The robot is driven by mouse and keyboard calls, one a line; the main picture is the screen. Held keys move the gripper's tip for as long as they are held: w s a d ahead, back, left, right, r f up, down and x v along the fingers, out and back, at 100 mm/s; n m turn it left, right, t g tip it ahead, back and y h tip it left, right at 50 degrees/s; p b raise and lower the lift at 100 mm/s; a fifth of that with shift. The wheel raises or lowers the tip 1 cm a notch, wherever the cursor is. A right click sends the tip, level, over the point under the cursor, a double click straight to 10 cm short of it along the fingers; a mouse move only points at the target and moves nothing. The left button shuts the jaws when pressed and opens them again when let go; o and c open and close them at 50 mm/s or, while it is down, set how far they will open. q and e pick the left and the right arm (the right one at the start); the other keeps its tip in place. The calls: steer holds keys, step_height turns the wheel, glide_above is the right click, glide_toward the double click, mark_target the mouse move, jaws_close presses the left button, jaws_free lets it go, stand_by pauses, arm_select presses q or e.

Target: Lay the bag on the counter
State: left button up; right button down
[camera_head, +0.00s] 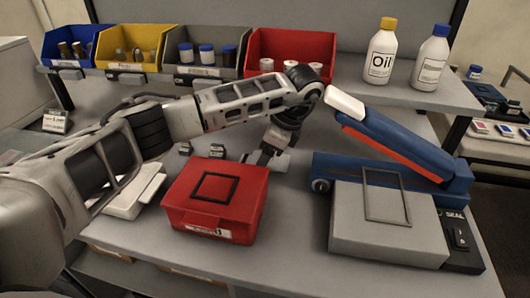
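My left arm reaches across from the left. Its gripper (264,157) hangs just behind the red box, low over the counter (300,235). A small pale patch (281,163) shows beside the fingers; I cannot tell whether it is a bag, or whether the gripper holds it. No bag can be made out clearly. The blue sealer (400,145) with a red strip stands at the right, its arm raised at the left end. My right gripper is not in view.
The red box (214,201) stands mid-counter. A grey block (388,225) lies before the sealer, by a black SEAL panel (460,235). A white tray (130,200) is partly behind my arm. Above are coloured bins (290,50) and two bottles (381,52). The front middle is clear.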

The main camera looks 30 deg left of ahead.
arm_select(q)
steer(key=p+v, duration=0.1)
steer(key=v, duration=0.6)
steer(key=shift+d+r, duration=0.15)
steer(key=shift+r, duration=0.1)
